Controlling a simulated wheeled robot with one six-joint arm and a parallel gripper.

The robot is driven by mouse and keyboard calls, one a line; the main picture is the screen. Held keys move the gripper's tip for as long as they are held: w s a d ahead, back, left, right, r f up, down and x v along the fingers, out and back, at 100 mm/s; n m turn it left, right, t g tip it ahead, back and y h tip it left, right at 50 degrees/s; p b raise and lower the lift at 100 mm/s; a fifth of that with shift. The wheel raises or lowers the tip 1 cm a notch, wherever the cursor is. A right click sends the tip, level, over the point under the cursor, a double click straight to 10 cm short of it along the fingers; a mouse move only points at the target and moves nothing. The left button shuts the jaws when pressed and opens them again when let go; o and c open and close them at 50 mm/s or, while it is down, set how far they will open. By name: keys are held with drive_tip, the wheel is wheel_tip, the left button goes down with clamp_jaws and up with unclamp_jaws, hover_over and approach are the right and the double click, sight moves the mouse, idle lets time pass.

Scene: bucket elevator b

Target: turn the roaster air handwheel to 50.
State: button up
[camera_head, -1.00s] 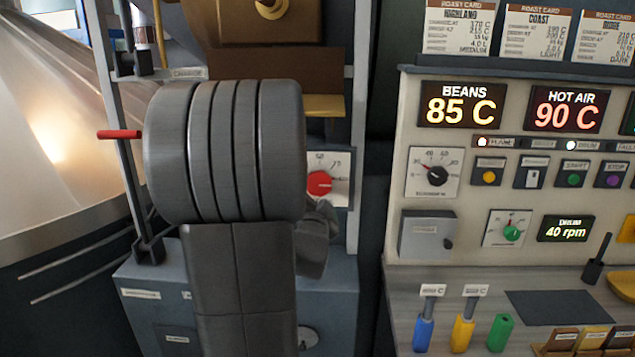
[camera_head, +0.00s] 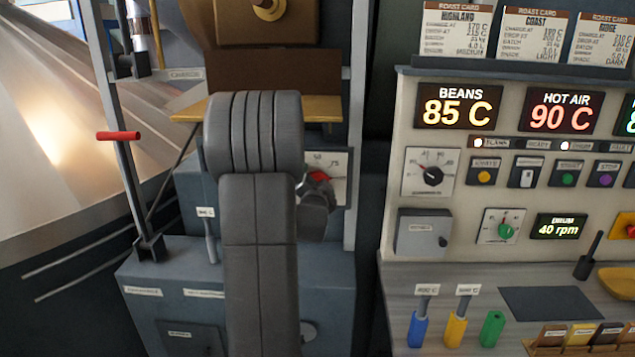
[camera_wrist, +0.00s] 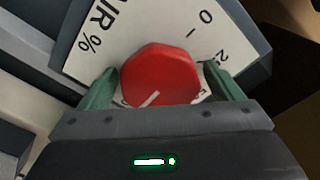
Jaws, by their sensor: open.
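The red air handwheel (camera_wrist: 158,75) sits on a white dial plate marked "AIR %" (camera_wrist: 92,42) in the wrist view. A pale pointer line shows on its lower part, and the numbers 0 and 25 show at the right. My gripper (camera_wrist: 158,90) is open, with one green finger on each side of the red wheel; whether they touch it I cannot tell. In the head view the red wheel (camera_head: 320,176) shows partly above my wrist, with 50 and 75 on its plate. My fingers are hidden there.
A control panel (camera_head: 403,135) with displays, knobs and buttons stands to the right. A lever with a red handle (camera_head: 118,135) stands at the left. A wooden shelf edge (camera_head: 320,108) lies just above the dial.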

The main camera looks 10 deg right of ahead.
drive_tip(key=c, duration=1)
drive_tip(key=shift+f+b, duration=0.1)
drive_tip(key=shift+b, duration=0.2)
